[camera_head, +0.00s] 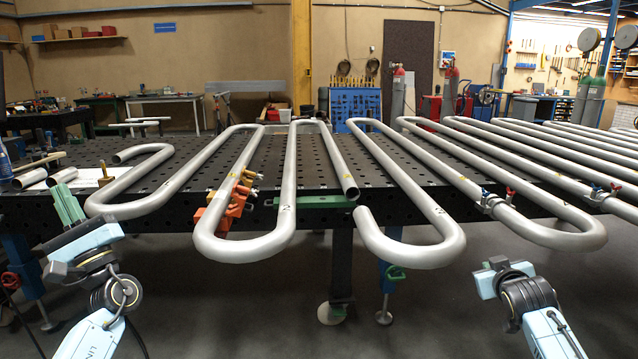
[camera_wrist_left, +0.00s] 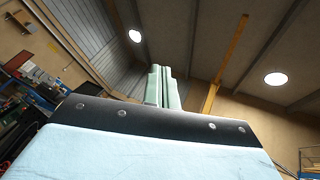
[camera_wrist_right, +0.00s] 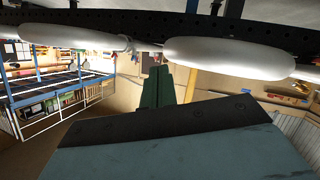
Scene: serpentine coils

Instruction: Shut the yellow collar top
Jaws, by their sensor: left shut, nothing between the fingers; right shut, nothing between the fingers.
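I cannot pick out a yellow collar for certain in any view. Small metal collars with blue and red handles (camera_head: 490,199) sit on the tube run right of centre in the head view, and a similar pair (camera_head: 600,192) sits farther right. My left gripper (camera_head: 66,202) is raised at the table's left front, shut and empty; its fingers also show together in the left wrist view (camera_wrist_left: 161,88). My right arm's end is low in front of the coils at the right. The right gripper's fingers (camera_wrist_right: 157,88) are shut and empty in the right wrist view, below the tubes.
Grey serpentine tubes (camera_head: 285,190) cover the black perforated table (camera_head: 330,178) and overhang its front edge. Two tube ends are close together near the middle. Orange clamps (camera_head: 233,208) lie between tubes. A wooden-handled tool (camera_head: 104,172) stands at the left. Floor in front is clear.

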